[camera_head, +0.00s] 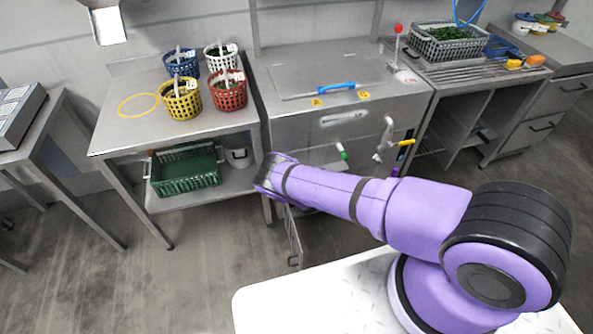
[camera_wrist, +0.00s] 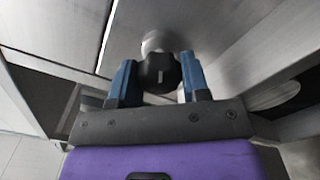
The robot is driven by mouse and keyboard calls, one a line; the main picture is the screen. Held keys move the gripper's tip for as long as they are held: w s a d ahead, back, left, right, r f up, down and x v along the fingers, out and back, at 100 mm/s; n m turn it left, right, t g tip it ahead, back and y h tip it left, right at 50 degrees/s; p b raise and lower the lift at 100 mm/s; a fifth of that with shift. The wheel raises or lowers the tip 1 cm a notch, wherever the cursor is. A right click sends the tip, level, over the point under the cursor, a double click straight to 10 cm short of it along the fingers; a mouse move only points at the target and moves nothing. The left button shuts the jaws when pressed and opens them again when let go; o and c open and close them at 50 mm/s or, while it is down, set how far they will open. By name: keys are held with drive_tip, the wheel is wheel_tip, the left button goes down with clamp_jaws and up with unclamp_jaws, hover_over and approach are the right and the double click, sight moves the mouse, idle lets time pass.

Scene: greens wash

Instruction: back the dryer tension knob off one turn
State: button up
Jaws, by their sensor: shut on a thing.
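A black knob (camera_wrist: 159,73) with a white mark on its face shows in the wrist view, on a short pale stem against a grey metal surface. My gripper (camera_wrist: 160,68) has one blue finger on each side of the knob and is shut on it. The white mark stands close to upright in the picture. In the head view my purple arm reaches left to the front left side of a steel cabinet (camera_head: 392,104) with a blue-handled lid. The knob and my fingertips cannot be made out there.
A steel table (camera_head: 125,132) left of the cabinet holds blue, white, yellow and red baskets and a yellow ring. A green crate (camera_head: 184,171) sits on its lower shelf. A crank handle (camera_head: 385,138) sticks out of the cabinet front. A greens basket (camera_head: 447,43) stands at the right.

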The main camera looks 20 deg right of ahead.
drive_tip(key=shift+s+f+n, duration=0.1)
drive_tip(key=shift+n, duration=0.2)
drive_tip(key=o, duration=0.9)
drive_tip(key=s, duration=1)
drive_tip(key=shift+s, duration=0.35)
